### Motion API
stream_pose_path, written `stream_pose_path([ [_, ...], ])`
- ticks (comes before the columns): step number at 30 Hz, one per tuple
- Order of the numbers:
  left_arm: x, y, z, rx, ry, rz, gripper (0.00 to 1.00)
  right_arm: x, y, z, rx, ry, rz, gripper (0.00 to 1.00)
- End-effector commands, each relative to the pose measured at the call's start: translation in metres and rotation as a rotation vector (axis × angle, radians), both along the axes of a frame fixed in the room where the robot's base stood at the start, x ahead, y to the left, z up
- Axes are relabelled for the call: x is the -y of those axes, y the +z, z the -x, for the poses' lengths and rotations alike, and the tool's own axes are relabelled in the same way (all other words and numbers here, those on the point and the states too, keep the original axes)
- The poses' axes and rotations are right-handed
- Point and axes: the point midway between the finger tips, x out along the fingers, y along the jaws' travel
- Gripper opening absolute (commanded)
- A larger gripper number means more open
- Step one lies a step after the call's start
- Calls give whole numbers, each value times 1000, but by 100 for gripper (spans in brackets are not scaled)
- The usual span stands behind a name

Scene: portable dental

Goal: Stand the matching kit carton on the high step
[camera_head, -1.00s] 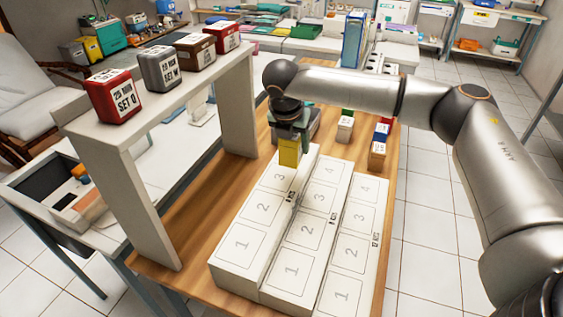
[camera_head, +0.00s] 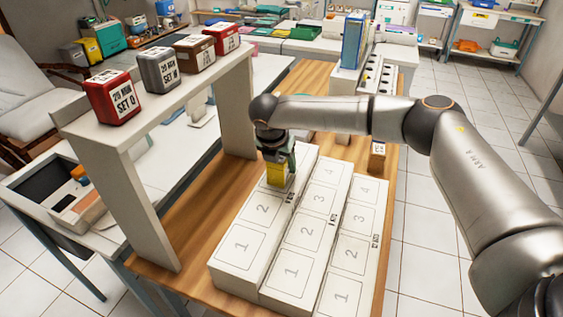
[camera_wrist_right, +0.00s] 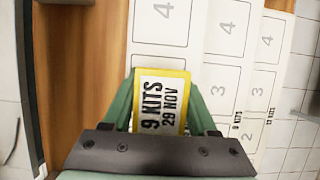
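My right gripper (camera_head: 278,166) is shut on a yellow carton (camera_head: 276,177), held upright over the third space of the leftmost white stepped block (camera_head: 233,268). In the right wrist view the carton (camera_wrist_right: 163,98) sits between the green fingers, its label reading "9 KITS 29 NOV". I cannot tell whether its base touches the block. Two more white blocks, the middle one (camera_head: 290,283) and the right one (camera_head: 345,278), stand alongside with numbered spaces. Their small side labels are hard to read. My left gripper is not in view.
A raised white shelf (camera_head: 150,110) at left carries a red box (camera_head: 113,97), a grey box (camera_head: 160,70), a brown box (camera_head: 195,54) and another red box (camera_head: 222,39). A small brown carton (camera_head: 377,157) stands behind the blocks. A blue upright box (camera_head: 352,42) stands farther back.

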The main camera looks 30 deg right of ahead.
Motion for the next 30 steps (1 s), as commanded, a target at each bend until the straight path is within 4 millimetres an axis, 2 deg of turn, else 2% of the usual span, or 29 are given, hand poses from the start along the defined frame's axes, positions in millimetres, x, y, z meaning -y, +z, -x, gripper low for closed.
stream_pose_path([
  [1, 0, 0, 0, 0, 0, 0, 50, 0, 0, 0, 0, 0, 0, 65],
  [7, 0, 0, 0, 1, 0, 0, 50, 0, 0, 0, 0, 0, 0, 87],
  [17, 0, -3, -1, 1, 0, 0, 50, 0, 2, 0, 1, 0, 0, 87],
  [20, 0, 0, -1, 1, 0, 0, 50, -4, 16, 3, 2, 1, -2, 87],
  [30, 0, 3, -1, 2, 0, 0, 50, -25, 83, 21, 2, 2, -1, 87],
])
